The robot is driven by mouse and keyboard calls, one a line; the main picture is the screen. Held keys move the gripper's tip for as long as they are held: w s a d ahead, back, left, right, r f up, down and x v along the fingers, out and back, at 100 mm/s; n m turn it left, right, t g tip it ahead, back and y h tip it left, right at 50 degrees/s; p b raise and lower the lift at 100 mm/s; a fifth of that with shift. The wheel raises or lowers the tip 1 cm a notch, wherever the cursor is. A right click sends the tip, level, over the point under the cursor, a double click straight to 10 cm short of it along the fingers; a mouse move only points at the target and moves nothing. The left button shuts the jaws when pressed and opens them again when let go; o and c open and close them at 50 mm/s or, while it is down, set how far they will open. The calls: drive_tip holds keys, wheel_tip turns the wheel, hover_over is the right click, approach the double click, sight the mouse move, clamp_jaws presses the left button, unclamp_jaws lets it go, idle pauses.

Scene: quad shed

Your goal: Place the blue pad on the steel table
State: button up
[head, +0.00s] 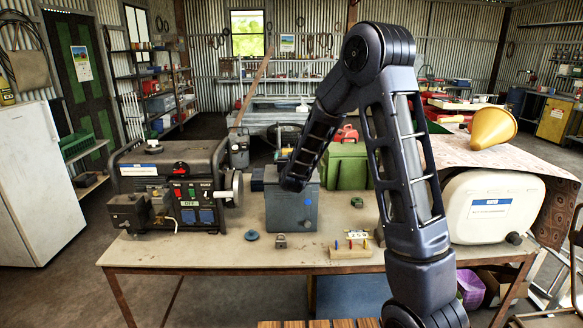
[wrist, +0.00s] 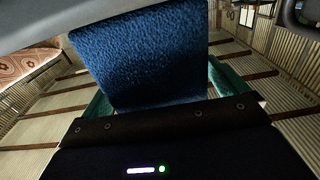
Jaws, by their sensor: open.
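A dark blue, textured pad (wrist: 142,50) fills the middle of the wrist view, just beyond the dark body of my gripper (wrist: 160,92). Green finger parts show on both sides of it. The jaws are open; contact with the pad cannot be told. In the head view my arm bends down over the front table and its end is hidden at a grey-blue box (head: 291,210); the pad is not clear there. The front table (head: 195,252) has a pale top and brown metal-looking legs. A grey metal surface (head: 270,113) stands behind it.
A generator (head: 185,185) stands at the table's left. A green case (head: 347,167), a small block with coloured pegs (head: 350,251) and a white canister (head: 488,207) are to the right. A blue disc (head: 252,236) lies near the front. Bare tabletop shows at front left.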

drive_tip(key=c, duration=1.1)
drive_tip(key=shift+r, duration=0.15)
wheel_tip(320, 180, up, 19)
drive_tip(key=w+d+f+m+h, duration=0.2)
drive_tip(key=w+d+f+h, duration=0.1)
drive_tip(key=d+f, duration=0.65)
drive_tip(key=w+d+f+m+h, duration=0.1)
drive_tip(key=w+d+f+h, duration=0.15)
drive_tip(key=d+f, duration=0.65)
drive_tip(key=shift+g, duration=0.4)
drive_tip(key=d+f, duration=0.2)
drive_tip(key=f, duration=0.3)
drive_tip(key=s+d+f, duration=0.1)
drive_tip(key=d+f, duration=0.1)
drive_tip(key=f, duration=0.4)
drive_tip(key=d+f, duration=0.2)
drive_tip(key=f, duration=0.3)
drive_tip(key=shift+s+d+f, duration=0.25)
drive_tip(key=shift+s+f, duration=0.05)
drive_tip(key=shift+f, duration=0.05)
